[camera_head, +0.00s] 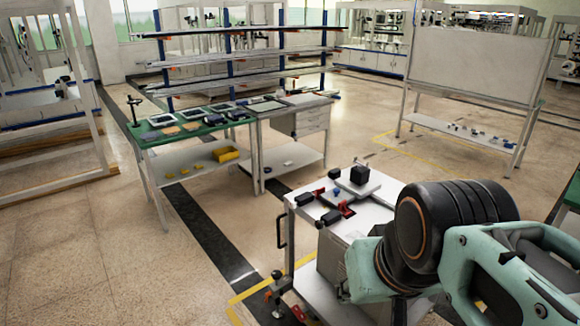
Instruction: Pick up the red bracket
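Small red parts lie on the white cart top (360,225) in the lower middle of the head view. One red piece (347,209) is near the middle of the cart top, beside a black part (330,218). Another red piece (319,192) is at the left, next to a second black part (304,199). They are too small to tell which is the red bracket. My mint-green and black arm covers the lower right and hides part of the cart. My gripper is not in view.
A black block (359,175) sits on a plate on the cart. A green-topped workbench (190,142) with flat parts stands behind left, its lower shelf holding a yellow bin (226,154). A rack (245,62) and a whiteboard stand (475,65) are farther back. Floor left is clear.

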